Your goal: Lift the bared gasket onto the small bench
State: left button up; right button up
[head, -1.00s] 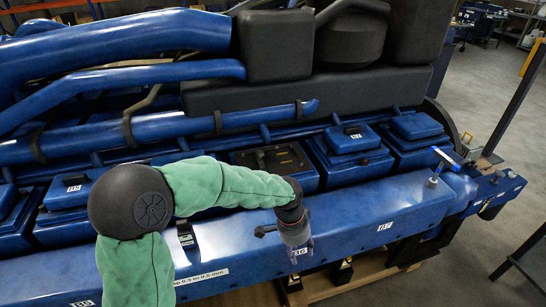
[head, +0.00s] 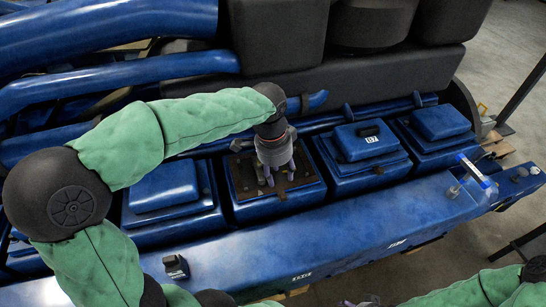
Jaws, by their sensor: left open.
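The bared gasket (head: 240,181) shows as a dark brownish flat frame on top of the uncovered blue cylinder head, between two covered heads. My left gripper (head: 281,180) points down over the middle and right part of it, fingers apart. The gripper hides part of the gasket, and I cannot tell whether the fingertips touch it. My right gripper (head: 365,301) shows only as a small grey tip at the bottom edge, with its green-sleeved arm to the right. I cannot make out the small bench for certain.
Covered heads stand left (head: 165,187) and right (head: 366,140) of the open one. A long blue ledge (head: 345,235) runs in front, with a small black block (head: 176,266) on it. Blue pipes and black housings rise behind. A dark frame (head: 530,247) stands at the right edge.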

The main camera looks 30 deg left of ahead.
pick_arm(q)
send_over(284, 196)
jog(key=s, duration=0.1)
jog(key=f, duration=0.4)
jog(key=shift+s+a+f, duration=0.1)
jog(key=shift+a+f, duration=0.1)
jog(key=shift+a, duration=0.1)
jog(key=shift+w+a+f, duration=0.1)
jog(key=shift+w+f, duration=0.15)
jog(key=shift+f, duration=0.25)
jog(key=f, duration=0.4)
jog(key=shift+w+d+f+p, duration=0.2)
jog(key=shift+w+f+p, duration=0.15)
jog(key=shift+w+f, duration=0.05)
jog(key=shift+s, duration=0.1)
jog(key=shift+r, duration=0.1)
grip_shut()
